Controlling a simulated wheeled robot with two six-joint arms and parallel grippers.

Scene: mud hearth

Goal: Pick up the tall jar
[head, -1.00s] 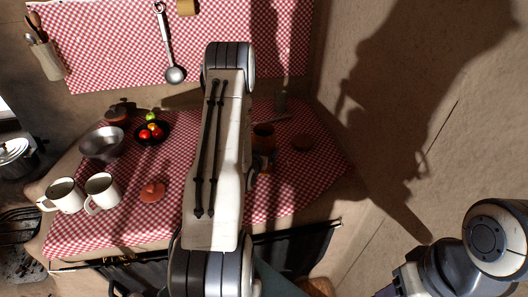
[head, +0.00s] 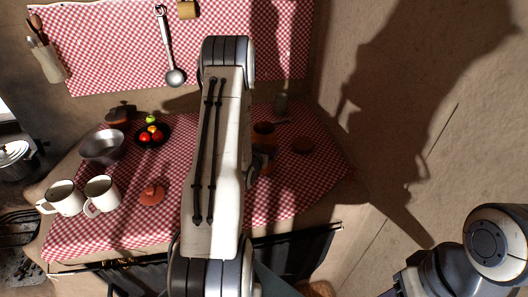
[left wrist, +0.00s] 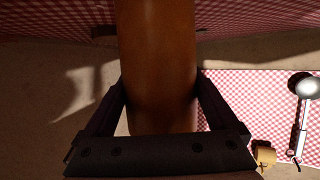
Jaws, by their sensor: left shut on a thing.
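The tall jar (left wrist: 158,70) is a brown, smooth, upright-sided vessel that fills the middle of the left wrist view. My left gripper (left wrist: 160,105) has a dark finger on each side of it and is shut on it. In the head view the jar (head: 264,130) shows beside my left arm, with its dark rim and part of its orange-brown side visible. My left gripper (head: 258,160) is at its near side, mostly hidden by the arm. I cannot tell whether the jar's base touches the cloth. My right gripper is not in view; only part of my right arm shows at lower right.
The wall is close on the right.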

